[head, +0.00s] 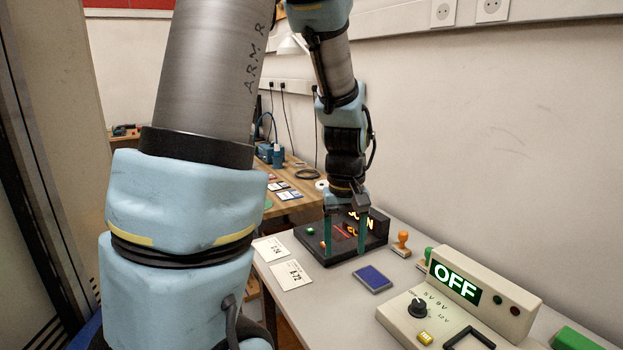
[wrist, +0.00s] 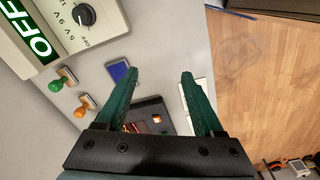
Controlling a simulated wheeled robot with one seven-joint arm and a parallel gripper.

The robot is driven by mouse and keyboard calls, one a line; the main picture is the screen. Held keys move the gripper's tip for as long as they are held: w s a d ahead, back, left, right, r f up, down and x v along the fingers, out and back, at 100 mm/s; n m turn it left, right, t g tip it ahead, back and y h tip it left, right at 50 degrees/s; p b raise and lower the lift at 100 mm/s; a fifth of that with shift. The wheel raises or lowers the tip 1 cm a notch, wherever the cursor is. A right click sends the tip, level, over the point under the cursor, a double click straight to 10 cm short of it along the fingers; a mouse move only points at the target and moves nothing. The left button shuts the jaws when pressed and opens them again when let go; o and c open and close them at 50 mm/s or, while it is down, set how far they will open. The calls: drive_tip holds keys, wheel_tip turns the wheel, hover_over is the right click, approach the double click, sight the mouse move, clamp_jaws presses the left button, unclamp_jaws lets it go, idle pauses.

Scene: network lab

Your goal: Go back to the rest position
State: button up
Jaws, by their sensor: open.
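My gripper (head: 345,248) points down at the far part of the grey table, with its two green fingers apart and nothing between them. In the head view the fingers overlap a black box (head: 374,240) with lit orange letters, partly hidden behind them. In the wrist view my gripper (wrist: 160,75) is also open and empty, and the black box (wrist: 150,108) shows between and behind the fingers. I cannot tell how high the fingertips are above the box or table.
A beige unit (head: 487,282) reading OFF, with a knob, stands at the near right. A blue pad (head: 372,279), an orange stamp (head: 401,244), a green stamp (wrist: 57,82) and white cards (head: 291,275) lie around the box. A wall runs behind; wooden floor (wrist: 260,65) lies beyond the table edge.

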drive_tip(key=s+a+m+t, duration=0.1)
drive_tip(key=s+a, duration=0.3)
drive_tip(key=a, duration=1)
drive_tip(key=shift+m, duration=0.6)
drive_tip(key=shift+s+r, duration=0.1)
